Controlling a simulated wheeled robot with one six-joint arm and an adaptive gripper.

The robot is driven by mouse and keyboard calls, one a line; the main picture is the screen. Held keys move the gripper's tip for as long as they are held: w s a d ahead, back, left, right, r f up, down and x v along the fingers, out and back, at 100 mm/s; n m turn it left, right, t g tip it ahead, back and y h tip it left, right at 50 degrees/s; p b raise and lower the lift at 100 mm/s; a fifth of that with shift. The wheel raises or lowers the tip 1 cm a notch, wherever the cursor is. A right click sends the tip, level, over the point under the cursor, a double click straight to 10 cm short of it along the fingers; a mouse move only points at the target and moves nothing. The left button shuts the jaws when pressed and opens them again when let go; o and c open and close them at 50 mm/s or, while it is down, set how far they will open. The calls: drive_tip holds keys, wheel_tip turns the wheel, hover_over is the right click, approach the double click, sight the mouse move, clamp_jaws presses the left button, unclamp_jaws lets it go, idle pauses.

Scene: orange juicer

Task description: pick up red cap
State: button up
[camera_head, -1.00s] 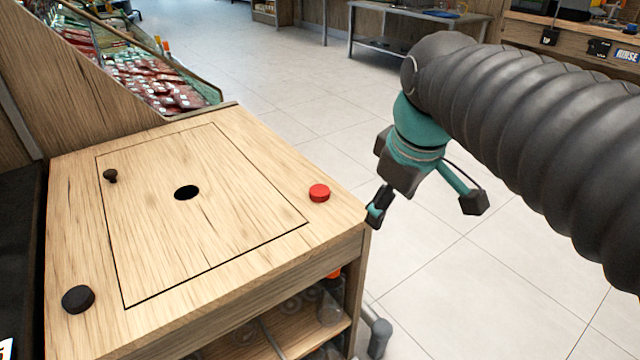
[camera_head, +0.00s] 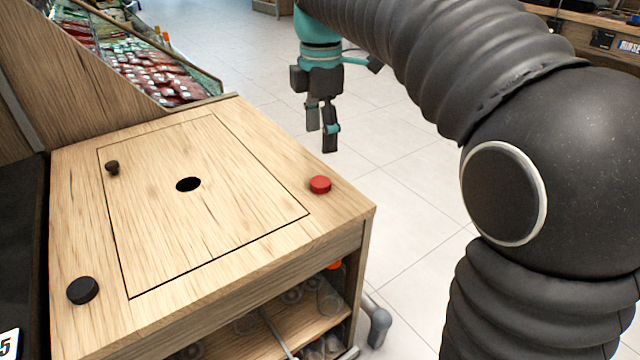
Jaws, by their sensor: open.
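The red cap (camera_head: 320,185) lies flat on the right part of the wooden counter top (camera_head: 240,240), just outside the thin line of the inset panel. My gripper (camera_head: 322,140) hangs with its fingers pointing down, above and beyond the cap in the picture. It is open and empty, apart from the cap. Whether it is over the counter's edge or past it over the floor is hard to tell. Nothing hides the cap.
A black cap (camera_head: 83,291) lies at the front left of the counter. A small dark knob (camera_head: 112,167) and a round dark hole (camera_head: 188,184) are in the panel. A shelf below (camera_head: 290,320) holds bottles. A produce display (camera_head: 150,65) stands behind.

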sight(321, 181)
drive_tip(key=shift+s+f+b, duration=0.2)
drive_tip(key=shift+f+b, duration=0.3)
drive_tip(key=shift+f, duration=4.3)
drive_tip(key=c, duration=0.8)
